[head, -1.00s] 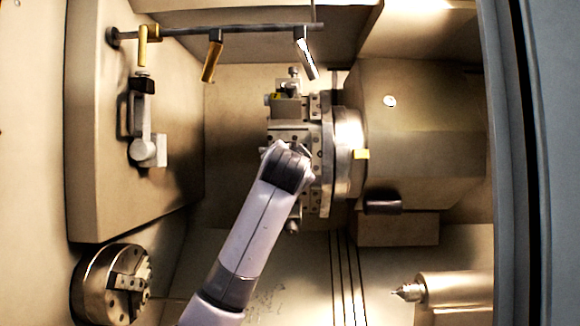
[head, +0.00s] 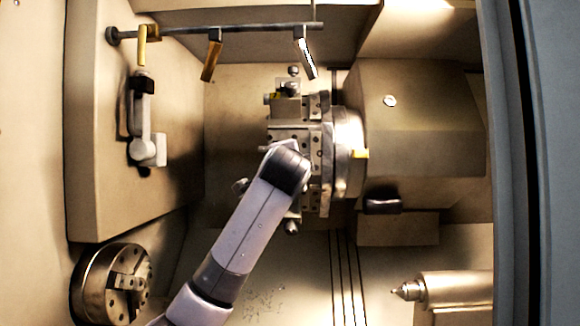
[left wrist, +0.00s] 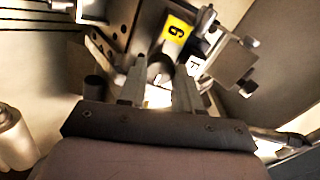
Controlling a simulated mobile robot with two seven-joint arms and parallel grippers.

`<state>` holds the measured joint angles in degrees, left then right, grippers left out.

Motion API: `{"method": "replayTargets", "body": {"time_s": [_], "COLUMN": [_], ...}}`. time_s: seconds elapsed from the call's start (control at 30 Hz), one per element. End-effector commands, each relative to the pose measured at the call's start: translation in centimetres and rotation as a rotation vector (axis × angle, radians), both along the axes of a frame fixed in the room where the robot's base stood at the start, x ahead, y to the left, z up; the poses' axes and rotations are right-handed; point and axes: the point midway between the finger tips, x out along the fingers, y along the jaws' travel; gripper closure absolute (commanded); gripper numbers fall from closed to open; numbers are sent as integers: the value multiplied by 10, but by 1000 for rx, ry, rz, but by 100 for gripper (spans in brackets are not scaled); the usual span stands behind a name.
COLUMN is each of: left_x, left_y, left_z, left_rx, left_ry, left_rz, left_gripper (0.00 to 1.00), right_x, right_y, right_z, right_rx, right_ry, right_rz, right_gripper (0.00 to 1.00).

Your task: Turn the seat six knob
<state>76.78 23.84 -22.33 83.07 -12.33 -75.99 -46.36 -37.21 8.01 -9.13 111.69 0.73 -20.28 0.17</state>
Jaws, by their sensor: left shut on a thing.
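The turret (head: 322,160) stands in the middle of the head view, with tool seats around its face. A yellow label with a 6 (left wrist: 175,29) marks seat six in the left wrist view. Just below the label, the small grey knob (left wrist: 158,74) sits between the fingertips of my left gripper (left wrist: 160,80). The gripper is shut on the knob, which is partly hidden by the fingers. In the head view my left wrist covers the gripper and the knob. My right gripper is in no view.
A toolholder block with a bolt (left wrist: 232,72) stands close to the right of the fingers. Hooks hang from a rail (head: 235,30) above. A chuck (head: 112,284) is at the lower left, and a pointed centre (head: 408,291) at the lower right.

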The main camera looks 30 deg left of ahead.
Motion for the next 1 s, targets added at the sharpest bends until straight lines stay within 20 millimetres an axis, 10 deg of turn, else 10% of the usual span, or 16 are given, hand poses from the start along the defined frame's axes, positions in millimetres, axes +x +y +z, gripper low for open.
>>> {"method": "replayTargets", "body": {"time_s": [0.33, 0.37, 0.43, 1.0], "left_x": [0, 0, 0, -24], "left_y": [-1, -1, -1, -16], "left_z": [0, 0, 0, -2], "left_rx": [2, 2, 2, 2], "left_ry": [1, 1, 1, -3], "left_rz": [-2, -2, -2, -3], "left_gripper": [97, 60, 41, 41], "right_x": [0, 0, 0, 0], "right_y": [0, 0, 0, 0], "right_z": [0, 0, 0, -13], "right_rx": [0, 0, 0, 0], "right_ry": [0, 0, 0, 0], "right_rz": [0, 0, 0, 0], "right_gripper": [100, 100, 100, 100]}}
